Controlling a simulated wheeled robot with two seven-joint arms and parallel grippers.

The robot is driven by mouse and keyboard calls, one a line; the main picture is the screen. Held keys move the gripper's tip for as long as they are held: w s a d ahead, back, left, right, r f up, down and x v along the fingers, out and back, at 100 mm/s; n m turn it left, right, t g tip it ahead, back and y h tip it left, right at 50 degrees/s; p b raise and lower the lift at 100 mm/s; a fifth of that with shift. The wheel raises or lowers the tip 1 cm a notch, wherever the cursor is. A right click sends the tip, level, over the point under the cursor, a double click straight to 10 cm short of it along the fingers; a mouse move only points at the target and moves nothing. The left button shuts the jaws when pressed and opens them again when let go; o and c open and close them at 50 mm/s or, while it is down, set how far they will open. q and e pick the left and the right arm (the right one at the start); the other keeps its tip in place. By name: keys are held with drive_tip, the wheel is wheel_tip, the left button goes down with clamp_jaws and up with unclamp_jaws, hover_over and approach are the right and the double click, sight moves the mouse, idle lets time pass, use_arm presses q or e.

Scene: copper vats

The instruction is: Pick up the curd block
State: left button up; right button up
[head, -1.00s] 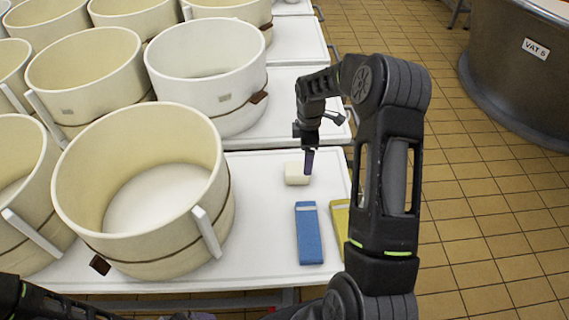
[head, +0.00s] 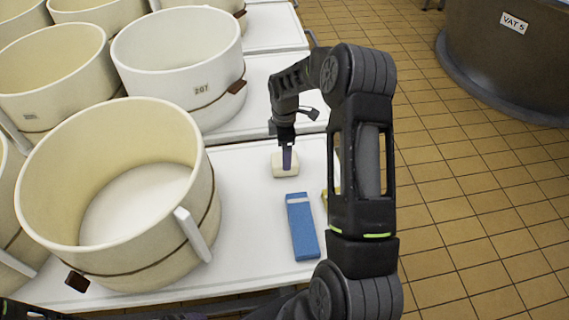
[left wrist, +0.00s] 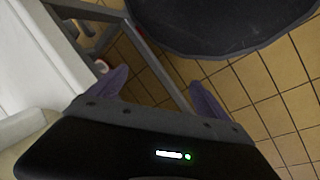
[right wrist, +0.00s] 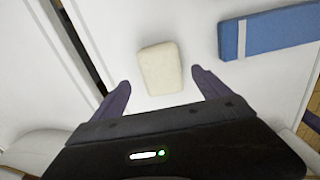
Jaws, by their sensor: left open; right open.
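The curd block (head: 280,169) is a small cream-white block with rounded edges on the white table (head: 240,200), right of the big near tub. In the right wrist view the curd block (right wrist: 160,68) lies between and just beyond the two fingertips. My right gripper (head: 288,158) is open above it, and one finger overlaps it in the head view. The right gripper's fingers (right wrist: 160,85) stand apart on both sides with nothing between them touching. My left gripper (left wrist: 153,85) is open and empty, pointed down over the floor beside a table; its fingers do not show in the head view.
A blue box-like block (head: 302,228) lies nearer on the table, with a yellow item (head: 324,198) partly hidden by my right arm. A large cream tub (head: 110,235) stands left of the curd. Another tub (head: 180,75) stands behind. A dark vat (head: 500,60) stands on the floor at right.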

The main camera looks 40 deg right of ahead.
drive_tip(key=shift+f, duration=0.5)
drive_tip(key=shift+f, duration=0.1)
wheel_tip(320, 180, down, 5)
drive_tip(key=shift+s+f, duration=0.1)
drive_tip(key=shift+c, duration=0.4)
drive_tip(key=c, duration=1.8)
